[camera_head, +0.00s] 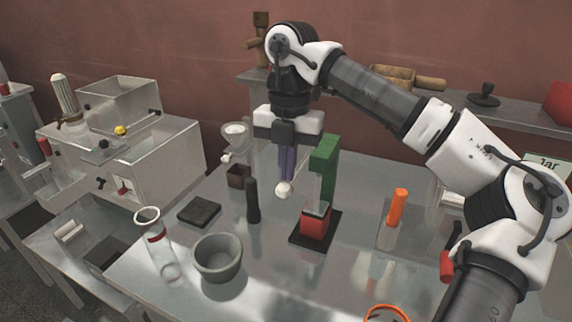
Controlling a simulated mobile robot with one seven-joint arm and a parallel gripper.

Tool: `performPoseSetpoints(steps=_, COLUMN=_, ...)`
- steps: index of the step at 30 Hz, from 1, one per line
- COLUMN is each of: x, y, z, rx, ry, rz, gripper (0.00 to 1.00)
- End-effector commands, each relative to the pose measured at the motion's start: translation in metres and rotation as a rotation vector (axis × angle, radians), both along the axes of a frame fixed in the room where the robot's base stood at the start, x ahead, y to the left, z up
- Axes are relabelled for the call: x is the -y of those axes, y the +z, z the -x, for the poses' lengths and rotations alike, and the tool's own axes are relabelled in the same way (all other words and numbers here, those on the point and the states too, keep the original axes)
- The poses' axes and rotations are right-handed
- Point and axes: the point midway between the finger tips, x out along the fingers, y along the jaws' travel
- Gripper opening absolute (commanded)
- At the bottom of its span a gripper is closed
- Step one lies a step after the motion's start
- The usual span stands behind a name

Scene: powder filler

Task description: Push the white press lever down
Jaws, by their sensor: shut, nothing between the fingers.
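A white round knob (284,190) shows just left of the green press (324,165); I take it for the end of the white press lever. The rest of the lever is hidden or too small to make out. The press has a red block (314,229) at its foot on a dark base plate. My gripper (287,177) points straight down with its fingers shut and empty. Its tips are directly above the white knob in the picture; I cannot tell whether they touch it.
A black upright handle (252,201), a grey bowl (218,258) and a glass tube (160,250) stand left of the press. An orange-handled item (397,207) stands to the right. A large metal machine (160,165) is at the left. Bare table lies in front of the press.

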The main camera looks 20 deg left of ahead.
Motion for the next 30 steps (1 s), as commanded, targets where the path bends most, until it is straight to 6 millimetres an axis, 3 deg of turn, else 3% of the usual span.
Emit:
performPoseSetpoints(steps=4, x=0.000, y=0.003, z=-0.004, rx=-0.001, ry=-0.001, rz=0.000, gripper=0.00)
performPoseSetpoints(steps=11, x=-0.002, y=0.013, z=-0.029, rx=-0.001, ry=-0.002, rz=0.000, gripper=0.00)
performPoseSetpoints(steps=22, x=-0.003, y=0.014, z=-0.031, rx=0.001, ry=0.000, rz=0.000, gripper=0.00)
performPoseSetpoints(steps=26, x=-0.003, y=0.030, z=-0.032, rx=0.003, ry=-0.002, rz=0.000, gripper=0.00)
performPoseSetpoints(steps=30, x=-0.004, y=0.062, z=-0.035, rx=0.005, ry=-0.002, rz=-0.001, gripper=0.00)
